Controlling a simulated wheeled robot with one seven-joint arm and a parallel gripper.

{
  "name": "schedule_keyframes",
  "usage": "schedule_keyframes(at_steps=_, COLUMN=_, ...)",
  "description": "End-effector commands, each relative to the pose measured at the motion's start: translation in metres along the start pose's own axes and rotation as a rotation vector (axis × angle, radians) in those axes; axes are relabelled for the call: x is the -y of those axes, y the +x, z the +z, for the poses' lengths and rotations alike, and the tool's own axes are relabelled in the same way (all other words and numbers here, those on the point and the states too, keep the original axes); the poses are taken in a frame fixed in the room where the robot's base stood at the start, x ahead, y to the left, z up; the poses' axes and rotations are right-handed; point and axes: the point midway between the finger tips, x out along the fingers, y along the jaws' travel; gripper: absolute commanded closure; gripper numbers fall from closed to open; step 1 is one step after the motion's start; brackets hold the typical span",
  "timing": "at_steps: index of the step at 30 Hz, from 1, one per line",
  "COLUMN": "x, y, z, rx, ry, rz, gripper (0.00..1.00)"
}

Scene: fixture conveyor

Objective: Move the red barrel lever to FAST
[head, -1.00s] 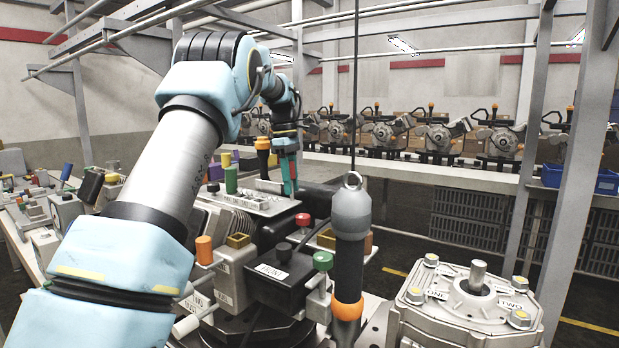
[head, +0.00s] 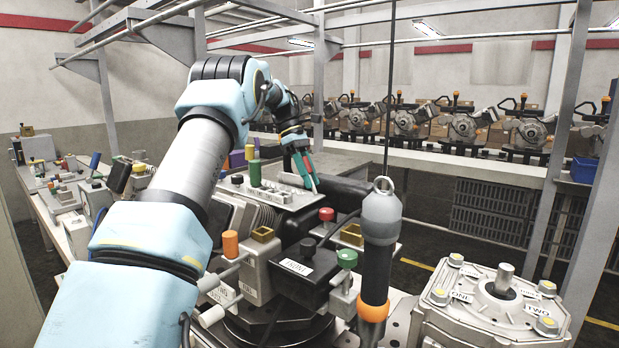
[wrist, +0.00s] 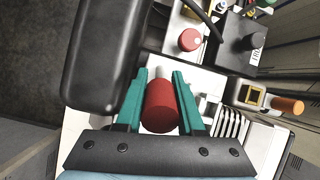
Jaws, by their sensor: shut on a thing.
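The red barrel lever (wrist: 161,108) is a short red cylinder with a pale tip. In the wrist view it sits between the two teal fingers of my gripper (wrist: 160,78), which is shut on it. In the head view my gripper (head: 308,178) reaches down, tilted, at the back edge of a light labelled plate (head: 290,202) on the fixture. There the barrel is mostly hidden by the fingers. The lettering on the plate is too small to read, so I cannot make out a FAST mark.
A red round knob (head: 326,214), a green knob (head: 347,258) and an orange cylinder (head: 230,245) stand nearer on the fixture. A dark tool (head: 378,255) hangs from a cable in front. A grey housing (head: 485,320) is at the right. A dark cylinder (wrist: 105,55) lies left of my fingers.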

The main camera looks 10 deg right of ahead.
Motion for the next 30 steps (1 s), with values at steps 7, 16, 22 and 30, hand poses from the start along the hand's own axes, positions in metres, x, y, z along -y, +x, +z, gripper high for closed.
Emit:
schedule_keyframes(at_steps=7, x=0.0, y=-0.001, z=0.0, rx=0.0, ry=0.0, rz=0.003, gripper=0.54)
schedule_keyframes(at_steps=16, x=0.0, y=-0.001, z=0.0, rx=-0.001, ry=0.0, rz=0.002, gripper=0.51)
schedule_keyframes(at_steps=22, x=-0.001, y=-0.017, z=-0.001, rx=-0.001, ry=0.001, rz=0.004, gripper=0.51)
schedule_keyframes(at_steps=30, x=-0.001, y=-0.055, z=-0.001, rx=-0.001, ry=0.0, rz=0.004, gripper=0.51)
